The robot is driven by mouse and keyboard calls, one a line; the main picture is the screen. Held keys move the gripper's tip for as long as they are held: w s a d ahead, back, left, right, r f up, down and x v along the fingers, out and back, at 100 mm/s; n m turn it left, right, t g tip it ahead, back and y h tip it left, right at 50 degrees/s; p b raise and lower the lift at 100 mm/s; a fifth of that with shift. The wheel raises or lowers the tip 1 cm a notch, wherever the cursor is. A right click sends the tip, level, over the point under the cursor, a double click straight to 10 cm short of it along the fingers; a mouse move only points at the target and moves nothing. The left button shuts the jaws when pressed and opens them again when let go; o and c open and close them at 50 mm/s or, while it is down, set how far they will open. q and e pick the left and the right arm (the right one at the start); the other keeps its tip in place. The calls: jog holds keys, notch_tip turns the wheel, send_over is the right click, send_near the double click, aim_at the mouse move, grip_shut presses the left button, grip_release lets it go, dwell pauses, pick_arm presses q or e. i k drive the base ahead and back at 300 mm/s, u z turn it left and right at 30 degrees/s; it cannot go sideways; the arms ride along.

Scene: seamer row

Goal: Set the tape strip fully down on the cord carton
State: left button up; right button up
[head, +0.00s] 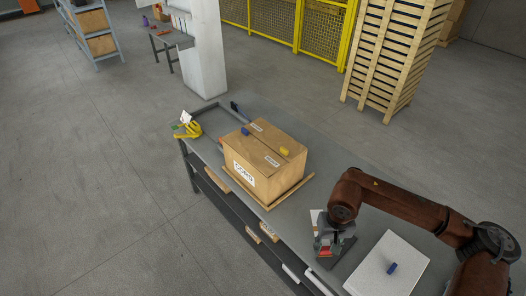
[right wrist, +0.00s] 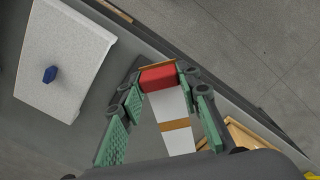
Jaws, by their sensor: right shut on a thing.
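The cord carton (head: 250,172) is a closed brown box with a white CORD label on its front, standing on the table left of my right gripper. My right gripper (head: 326,250) is low over the table between the carton and a pale board. In the right wrist view its green fingers (right wrist: 158,85) are shut on a red block (right wrist: 158,76). A white strip with an orange band (right wrist: 169,107), apparently the tape strip, runs from the block back between the fingers. It is apart from the carton. I cannot tell whether it touches the table. My left gripper is out of view.
A pale board (head: 378,272) with a blue knob lies right of my gripper. The carton rests on a wooden tray (head: 305,181); blue and yellow pieces sit on its top. A yellow tape tool (head: 187,127) is at the table's far left end. A crate stack (head: 397,50) stands behind.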

aim_at(265, 142)
jog(key=z, duration=0.3)
jog(key=k, duration=0.25)
jog(key=u, duration=1.35)
jog(key=i, duration=1.5)
jog(key=z, duration=0.5)
